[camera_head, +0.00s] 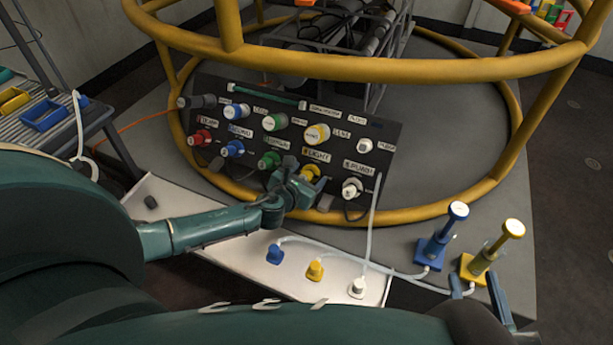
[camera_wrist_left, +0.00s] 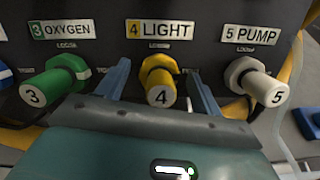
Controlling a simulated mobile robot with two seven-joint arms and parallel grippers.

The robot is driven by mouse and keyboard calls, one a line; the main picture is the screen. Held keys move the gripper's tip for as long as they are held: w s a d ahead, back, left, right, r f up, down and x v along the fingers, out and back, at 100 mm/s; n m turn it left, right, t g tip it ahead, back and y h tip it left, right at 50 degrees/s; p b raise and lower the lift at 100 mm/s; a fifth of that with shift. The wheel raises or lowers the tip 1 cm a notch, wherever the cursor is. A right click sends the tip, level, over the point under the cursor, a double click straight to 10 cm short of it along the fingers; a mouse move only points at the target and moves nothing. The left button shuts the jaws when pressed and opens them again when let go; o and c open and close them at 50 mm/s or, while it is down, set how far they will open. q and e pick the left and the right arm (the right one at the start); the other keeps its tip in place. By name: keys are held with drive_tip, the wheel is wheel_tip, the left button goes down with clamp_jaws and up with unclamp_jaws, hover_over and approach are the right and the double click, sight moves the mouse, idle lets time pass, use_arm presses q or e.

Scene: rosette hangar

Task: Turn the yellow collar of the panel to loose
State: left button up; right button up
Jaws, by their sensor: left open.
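The dark panel (camera_head: 385,129) stands tilted inside the yellow ring frame. Its yellow collar (camera_wrist_left: 158,66) sits under the "4 LIGHT" label, around a yellow plug marked 4 (camera_wrist_left: 161,97). The collar is partly hidden by my gripper in the head view (camera_head: 311,171). Small marks lie above and beside it; I cannot read its setting surely. My left gripper (camera_wrist_left: 160,78) is open, one finger on each side of the collar and plug; contact is unclear. It also shows in the head view (camera_head: 303,180). My right gripper (camera_head: 475,283) is open at the lower right.
A green collar (camera_wrist_left: 70,68) and a white collar (camera_wrist_left: 240,70) flank the yellow one closely. A white board (camera_head: 230,247) with loose plugs lies below the panel. Blue (camera_head: 436,245) and yellow (camera_head: 482,258) handled stands are near my right gripper.

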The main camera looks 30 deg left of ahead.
use_arm(q)
drive_tip(key=shift+c, duration=0.6)
drive_tip(key=c, duration=0.9)
drive_tip(key=shift+o, duration=0.2)
